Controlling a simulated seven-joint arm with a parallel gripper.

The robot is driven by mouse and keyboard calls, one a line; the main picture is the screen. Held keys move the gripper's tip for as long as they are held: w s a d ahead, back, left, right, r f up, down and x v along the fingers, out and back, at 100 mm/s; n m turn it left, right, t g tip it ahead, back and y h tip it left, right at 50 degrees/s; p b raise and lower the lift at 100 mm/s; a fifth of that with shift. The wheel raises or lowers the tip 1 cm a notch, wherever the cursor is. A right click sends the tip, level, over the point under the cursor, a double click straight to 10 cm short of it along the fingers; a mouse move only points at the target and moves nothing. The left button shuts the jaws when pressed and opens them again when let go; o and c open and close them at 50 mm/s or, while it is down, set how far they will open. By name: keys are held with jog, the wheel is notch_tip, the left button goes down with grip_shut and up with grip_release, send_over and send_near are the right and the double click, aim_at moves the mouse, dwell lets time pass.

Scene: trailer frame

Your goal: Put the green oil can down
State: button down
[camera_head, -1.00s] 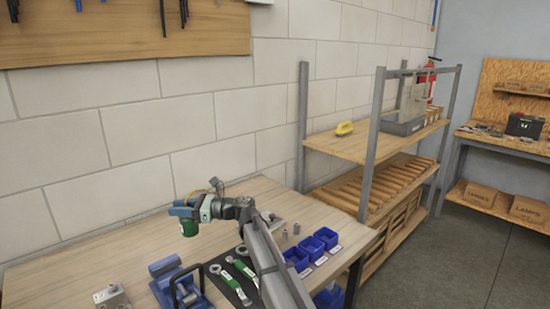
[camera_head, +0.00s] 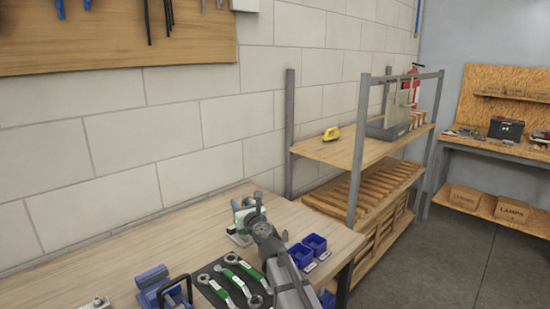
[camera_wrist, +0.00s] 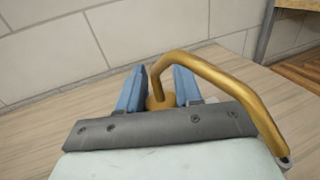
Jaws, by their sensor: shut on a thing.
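My gripper (camera_wrist: 157,88) shows two blue fingers in the wrist view, shut on the oil can at a gold part between them. The can's bent gold spout (camera_wrist: 225,68) rises from there and curves to the right. In the head view my gripper is at the back of the wooden workbench (camera_head: 130,245), near the wall. The green oil can (camera_head: 249,203) shows there only as a small green patch, mostly hidden by my wrist. I cannot tell whether its base touches the bench.
Blue bins (camera_head: 314,243) stand right of my arm. Green-marked wrenches (camera_head: 233,284) lie on a dark mat at the front, beside a blue vise-like tool (camera_head: 155,285). The bench left of my gripper is clear. A shelf rack (camera_head: 345,150) stands beyond the bench's right end.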

jog(key=shift+s+d+r+m+t+h, duration=0.55)
jog(key=shift+d+m+h, duration=1.45)
jog(key=shift+d, duration=7.2)
jog(key=shift+s+d+r+m+t+h, duration=0.65)
jog(key=shift+d+h, duration=2.15)
jog(key=shift+d, duration=6.35)
jog(key=a+y, duration=0.1)
jog(key=a, duration=0.7)
jog(key=shift+f, duration=0.3)
jog(key=shift+y, duration=0.3)
